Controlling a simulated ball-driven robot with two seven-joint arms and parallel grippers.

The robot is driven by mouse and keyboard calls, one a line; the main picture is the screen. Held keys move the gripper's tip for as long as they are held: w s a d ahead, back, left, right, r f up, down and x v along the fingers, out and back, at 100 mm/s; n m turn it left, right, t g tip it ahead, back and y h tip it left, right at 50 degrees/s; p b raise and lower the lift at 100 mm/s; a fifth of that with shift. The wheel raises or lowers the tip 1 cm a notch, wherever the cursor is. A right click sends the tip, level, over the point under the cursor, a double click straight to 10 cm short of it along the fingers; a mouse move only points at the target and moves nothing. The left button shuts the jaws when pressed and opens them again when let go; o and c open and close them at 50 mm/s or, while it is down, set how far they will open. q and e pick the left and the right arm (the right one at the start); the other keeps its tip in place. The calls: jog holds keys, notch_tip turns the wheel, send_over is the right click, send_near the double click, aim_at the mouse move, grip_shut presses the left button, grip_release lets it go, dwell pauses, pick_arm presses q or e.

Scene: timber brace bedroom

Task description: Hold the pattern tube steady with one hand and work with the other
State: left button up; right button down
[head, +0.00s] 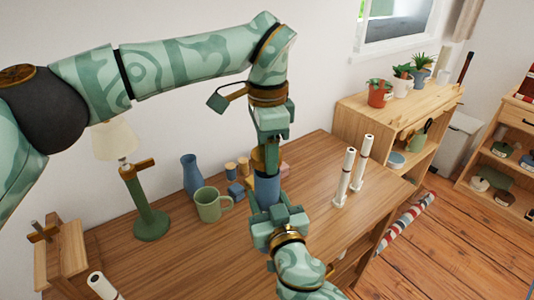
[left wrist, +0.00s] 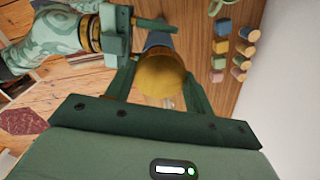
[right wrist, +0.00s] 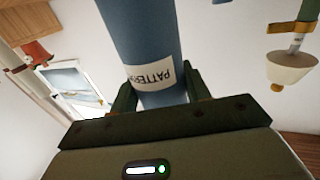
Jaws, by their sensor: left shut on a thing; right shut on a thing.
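The pattern tube (head: 266,188) is blue and stands upright above the wooden table, with a gold cap (head: 258,158) at its top. My left gripper (head: 270,150) comes from above and is shut on the cap. In the left wrist view the round gold cap (left wrist: 160,76) sits between its fingers. My right gripper (head: 272,207) is shut around the lower blue body. In the right wrist view the tube (right wrist: 145,35) shows a white label (right wrist: 150,77) reading "PATTERN", upside down. The tube's lower end is hidden in the head view.
A green mug (head: 209,206), a blue vase (head: 191,174) and a green lamp (head: 150,215) stand left of the tube. Several small coloured blocks (head: 236,190) lie behind it. The table (head: 310,165) is bare between.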

pick_arm(q)
notch_tip(320, 180, up, 3)
jog(key=shift+f, duration=0.1)
pick_arm(e)
jog(key=c, duration=0.6)
grip_release()
